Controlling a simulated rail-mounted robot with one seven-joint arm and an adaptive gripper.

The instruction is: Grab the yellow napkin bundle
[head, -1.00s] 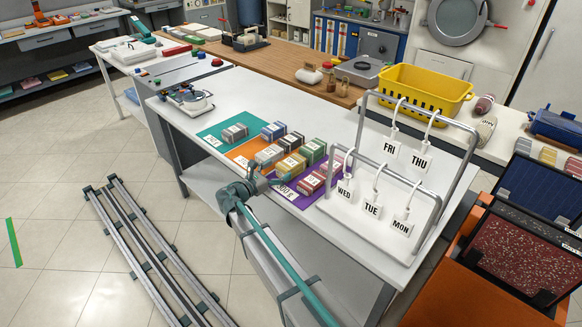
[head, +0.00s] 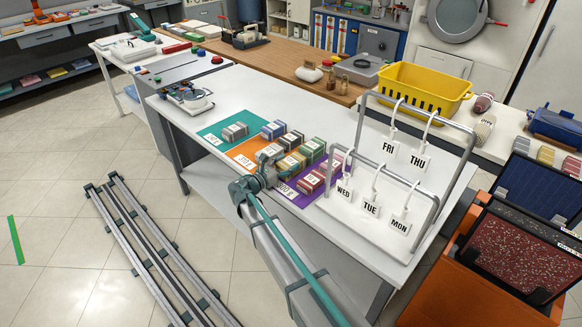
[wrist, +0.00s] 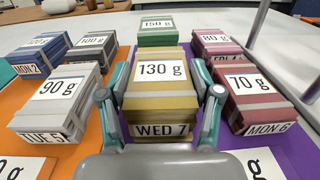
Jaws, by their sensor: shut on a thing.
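The yellow napkin bundle (wrist: 160,102), labelled "130 g" on top and "WED 7" on its near end, lies in the middle of the wrist view. My gripper (wrist: 163,76) has one finger along each long side of it and is shut on it. In the head view my gripper (head: 272,158) reaches over the near edge of the white table to the yellow bundle (head: 293,162), partly hiding it. The bundle appears to sit at the level of its neighbours; I cannot tell whether it touches the mat.
Grey "90 g" (wrist: 55,100) and "100 g" bundles stand close at left. Red "70 g" (wrist: 255,95) and "80 g" bundles stand close at right. A green "150 g" bundle (wrist: 157,28) is behind. A tag rack (head: 436,212) stands right of the mats.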

